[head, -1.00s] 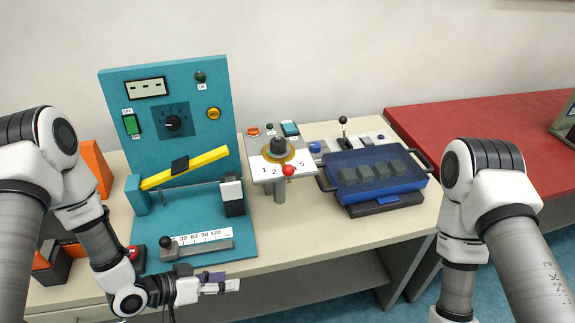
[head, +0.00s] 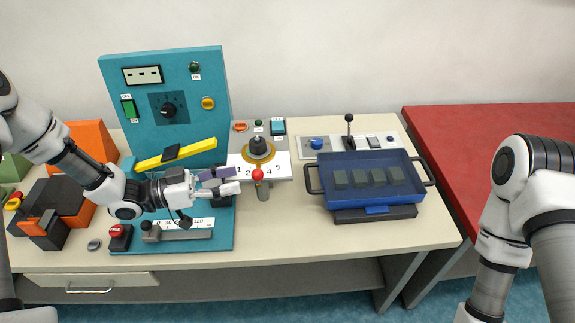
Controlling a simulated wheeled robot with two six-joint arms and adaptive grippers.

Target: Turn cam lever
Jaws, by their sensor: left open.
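The cam lever's red ball (head: 258,175) hangs at the front edge of a grey pedestal plate with a white number scale (head: 279,168). The ball is in front of the scale, near its middle. A black round hub (head: 258,147) on a yellow ring stands on the plate behind the ball. My left gripper (head: 236,180) is open, pointing right, with its fingertips just left of the red ball; whether they touch it I cannot tell. It hides part of the teal panel's base. My right arm shows at the right, but its gripper is out of view.
A teal panel (head: 215,95) with a yellow bar (head: 178,153) stands left of the pedestal. A slider with a scale (head: 185,235) lies below my left gripper. A blue tray (head: 405,163) with black handles stands right. The table front is clear between them.

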